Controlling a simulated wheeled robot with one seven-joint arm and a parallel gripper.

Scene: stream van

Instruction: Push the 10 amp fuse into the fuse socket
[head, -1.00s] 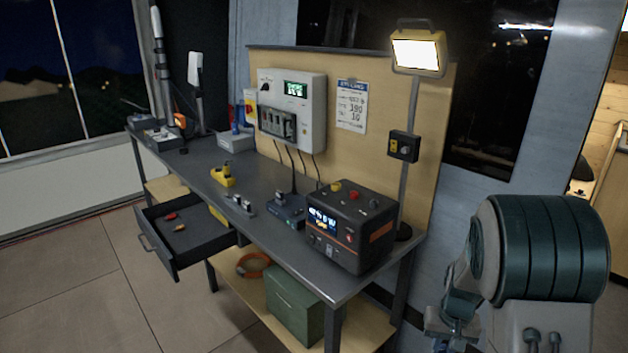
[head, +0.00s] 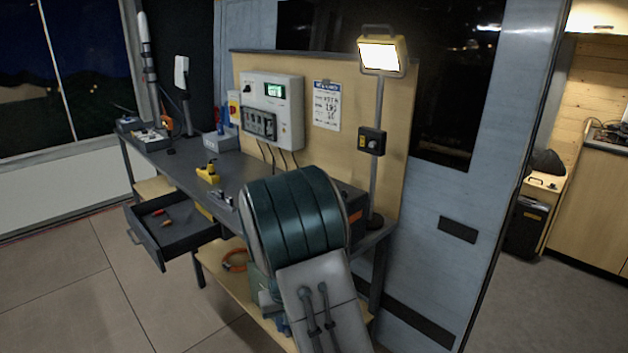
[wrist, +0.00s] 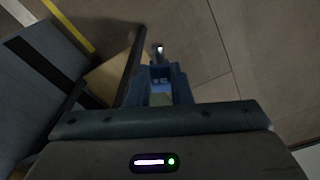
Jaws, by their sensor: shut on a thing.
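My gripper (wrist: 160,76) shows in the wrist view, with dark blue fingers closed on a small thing. The fingers mostly hide it, and I cannot tell whether it is the 10 amp fuse. A pale glint shows at the fingertips, over the floor and beside a bench leg. In the head view my arm covers the right part of the bench, and the gripper is not clear there. A white wall box (head: 286,92) carries a green display and a dark slotted panel (head: 259,123). I cannot tell whether this panel holds the fuse socket.
The grey bench (head: 190,168) has an open drawer (head: 148,240) with small red and orange pieces inside. A yellow tool (head: 208,172) and a small grey block (head: 221,197) stand on top. A lamp (head: 382,53) rises at the right. The floor at front left is free.

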